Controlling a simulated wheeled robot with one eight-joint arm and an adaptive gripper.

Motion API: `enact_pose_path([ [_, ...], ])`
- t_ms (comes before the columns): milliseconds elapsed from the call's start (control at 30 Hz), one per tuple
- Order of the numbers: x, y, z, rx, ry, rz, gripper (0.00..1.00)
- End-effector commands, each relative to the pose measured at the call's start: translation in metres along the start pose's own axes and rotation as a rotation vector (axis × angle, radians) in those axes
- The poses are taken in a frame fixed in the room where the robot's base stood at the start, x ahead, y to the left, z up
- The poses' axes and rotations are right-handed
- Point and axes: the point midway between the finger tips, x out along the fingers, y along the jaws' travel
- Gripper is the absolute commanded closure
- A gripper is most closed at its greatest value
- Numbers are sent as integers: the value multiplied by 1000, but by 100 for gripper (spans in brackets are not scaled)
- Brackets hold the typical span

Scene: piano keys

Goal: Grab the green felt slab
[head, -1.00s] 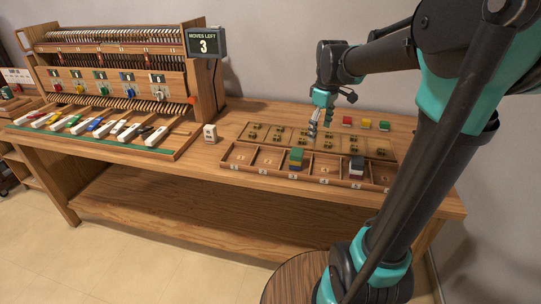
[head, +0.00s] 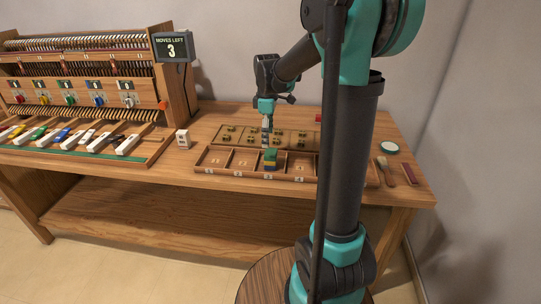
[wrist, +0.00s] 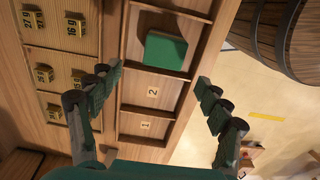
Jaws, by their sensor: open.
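The green felt slab (head: 271,153) is on top of a small stack in the compartment behind label 3 of the wooden tray (head: 215,171). Yellow and blue pieces show beneath it. In the wrist view the slab (wrist: 165,50) is a green rectangle seen from above, a little beyond my fingertips. My gripper (head: 266,128) is open and empty, pointing down just behind and above the stack in the head view. In the wrist view my gripper (wrist: 159,78) has its fingers spread wide, with the slab in line with the gap between them.
Behind the tray lies a board (head: 228,133) with brass number pieces, close to my left finger in the wrist view. Compartments 1 and 2 look empty. A brush (head: 385,170) and a round pale-topped item (head: 389,147) lie at right. My arm hides part of the tray.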

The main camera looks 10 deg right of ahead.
Motion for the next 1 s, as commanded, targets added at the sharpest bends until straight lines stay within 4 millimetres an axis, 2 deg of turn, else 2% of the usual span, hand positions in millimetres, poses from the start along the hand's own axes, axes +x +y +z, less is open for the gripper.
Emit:
enact_pose_path([
  [233,17,-1,0,0,0,0,22],
  [500,52,-5,0,0,0,0,22],
  [633,60,-5,0,0,0,0,22],
  [833,60,-5,0,0,0,0,22],
  [867,60,-5,0,0,0,0,24],
  [1000,60,-5,0,0,0,0,41],
])
